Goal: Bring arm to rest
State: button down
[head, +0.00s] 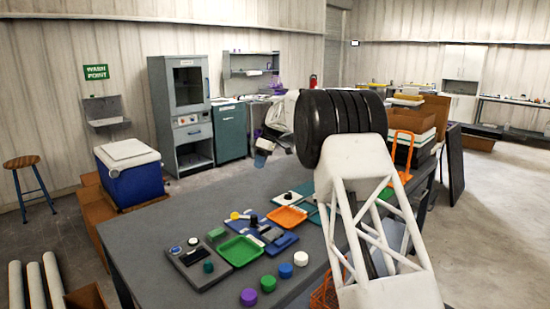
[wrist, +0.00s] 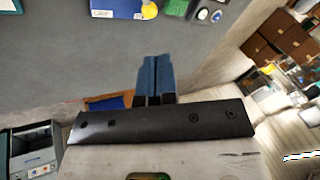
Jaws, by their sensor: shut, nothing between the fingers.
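My gripper (head: 262,157) hangs in the air over the far part of the grey table (head: 150,228) in the head view, with its blue fingertips pointing down. In the wrist view my gripper (wrist: 156,78) shows its two blue fingers side by side, shut with nothing between them. My white lattice arm and its black joint fill the right middle of the head view and hide part of the table.
On the table lie a green tray (head: 240,250), an orange tray (head: 287,218) and several coloured caps, including a purple one (head: 249,297). A blue cooler (head: 132,180) stands left of the table. A grey cabinet (head: 181,90) stands behind. The table's left part is clear.

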jog(key=s+d+r+m+t+h, duration=0.1)
jog(key=s+d+r+m, duration=0.3)
jog(key=s, duration=0.7)
jog(key=s+d+r+m+t, duration=0.1)
jog(key=s+d+r, duration=0.3)
jog(key=s+d, duration=0.55)
jog(key=s+d+r+m+t+h, duration=0.1)
jog(key=s+d+r+m, duration=0.3)
jog(key=s, duration=1)
jog(key=s+d+f+m+t, duration=0.1)
jog(key=s+d+f+m, duration=0.1)
jog(key=s, duration=1)
jog(key=s+d+f+m+t+h, duration=0.1)
jog(key=s+f, duration=0.4)
jog(key=s, duration=0.7)
jog(key=s+d+f+m+t+h, duration=0.1)
jog(key=s+d+f+m, duration=0.2)
jog(key=s, duration=0.9)
jog(key=shift+s+d+f, duration=0.2)
jog(key=shift+d+f, duration=0.35)
jog(key=shift+f, duration=0.15)
